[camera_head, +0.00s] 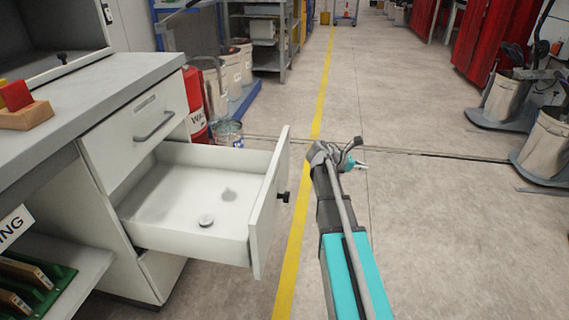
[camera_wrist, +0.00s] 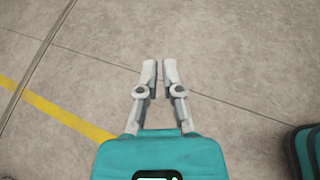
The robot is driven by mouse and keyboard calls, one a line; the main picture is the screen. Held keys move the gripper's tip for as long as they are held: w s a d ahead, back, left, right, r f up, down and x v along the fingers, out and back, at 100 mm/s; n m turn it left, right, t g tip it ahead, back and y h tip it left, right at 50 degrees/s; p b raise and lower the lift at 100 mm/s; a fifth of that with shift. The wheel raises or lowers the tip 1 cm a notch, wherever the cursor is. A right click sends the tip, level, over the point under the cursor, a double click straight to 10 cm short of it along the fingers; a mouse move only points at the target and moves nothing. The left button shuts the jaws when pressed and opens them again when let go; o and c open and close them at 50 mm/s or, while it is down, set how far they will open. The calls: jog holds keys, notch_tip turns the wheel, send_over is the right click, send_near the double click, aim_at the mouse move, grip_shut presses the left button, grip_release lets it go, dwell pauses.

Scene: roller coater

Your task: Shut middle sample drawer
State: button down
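The white sample drawer (camera_head: 268,215) is pulled far out of the bench cabinet in the head view. A small black knob (camera_head: 283,197) is on its front panel. A small round metal item (camera_head: 206,221) lies on the drawer floor. My gripper (camera_head: 352,158) is to the right of the drawer front, apart from it, over the open floor. In the wrist view my gripper (camera_wrist: 160,72) has its two fingers close together with only a thin gap, and nothing between them. The drawer does not show in the wrist view.
A shut drawer (camera_head: 140,130) with a grey bar handle is above the open one. The bench top (camera_head: 95,85) holds a wooden block with red pieces. A paint can (camera_head: 229,133) and red bin stand behind the drawer. Floor to the right is clear up to several grey bins.

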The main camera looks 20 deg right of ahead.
jog(key=a+f+m+t+y, duration=0.1)
jog(key=a+f+m+y, duration=0.4)
jog(key=m+y, duration=0.45)
jog(key=a+f+m+t+y, duration=0.1)
jog(key=a+f+m+y, duration=0.4)
jog(key=m, duration=0.8)
notch_tip(320, 180, up, 18)
jog(key=a+m+t+y, duration=0.1)
jog(key=m+t+y, duration=0.4)
jog(key=m+y, duration=0.9)
jog(key=m, duration=0.3)
jog(key=shift+w+a+r+t, duration=0.15)
jog(key=shift+w+a+t, duration=0.1)
jog(key=shift+w+t, duration=0.15)
jog(key=shift+a+m, duration=0.15)
jog(key=shift+m, duration=0.1)
